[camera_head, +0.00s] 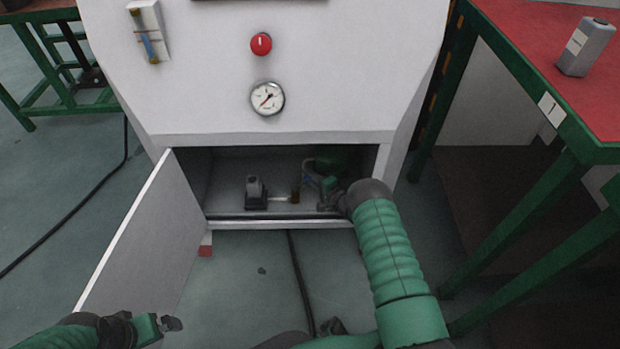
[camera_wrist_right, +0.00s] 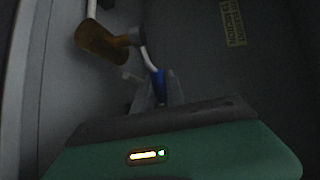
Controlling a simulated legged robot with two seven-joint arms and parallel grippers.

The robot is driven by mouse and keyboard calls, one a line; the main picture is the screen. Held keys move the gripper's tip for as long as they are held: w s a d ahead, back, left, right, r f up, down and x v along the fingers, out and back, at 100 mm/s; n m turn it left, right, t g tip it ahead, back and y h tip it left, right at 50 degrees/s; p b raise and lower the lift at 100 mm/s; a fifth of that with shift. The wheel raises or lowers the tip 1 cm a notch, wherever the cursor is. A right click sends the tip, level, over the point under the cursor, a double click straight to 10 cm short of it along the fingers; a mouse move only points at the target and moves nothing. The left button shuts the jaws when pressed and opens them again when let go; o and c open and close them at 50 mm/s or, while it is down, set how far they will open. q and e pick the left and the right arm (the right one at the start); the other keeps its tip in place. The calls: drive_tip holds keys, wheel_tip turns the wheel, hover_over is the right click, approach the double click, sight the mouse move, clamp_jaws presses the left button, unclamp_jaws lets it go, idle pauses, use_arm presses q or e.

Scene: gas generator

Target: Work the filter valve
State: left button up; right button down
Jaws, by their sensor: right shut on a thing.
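The blue filter valve handle (camera_wrist_right: 158,82) sits on thin piping inside the open lower compartment of the white cabinet. My right arm reaches into the compartment from the right. The right gripper (camera_wrist_right: 156,92) is shut on the blue handle, with a grey finger on each side of it. In the head view the right gripper (camera_head: 314,181) is small and dim, close to the pipework. An amber filter bowl (camera_wrist_right: 102,42) is just beside the handle, and it also shows in the head view (camera_head: 295,195). My left gripper (camera_head: 165,324) is low at the left, apart from everything; its jaw state is unclear.
The cabinet door (camera_head: 150,245) stands open to the left. A dark pump (camera_head: 256,192) sits on the compartment floor. A red knob (camera_head: 261,44) and a gauge (camera_head: 267,99) are on the panel above. A red-topped table (camera_head: 540,50) stands close at the right.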

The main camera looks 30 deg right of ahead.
drive_tip(key=shift+f, duration=0.15)
drive_tip(key=c, duration=1.4)
unclamp_jaws()
drive_tip(key=shift+f, duration=0.1)
drive_tip(key=shift+s+d+r, duration=0.1)
drive_tip(key=shift+s+r, duration=0.05)
drive_tip(key=shift+r, duration=0.1)
drive_tip(key=p+v, duration=0.9)
drive_tip(key=v, duration=0.6)
drive_tip(key=shift+s+d+r, duration=0.1)
drive_tip(key=shift+s, duration=0.6)
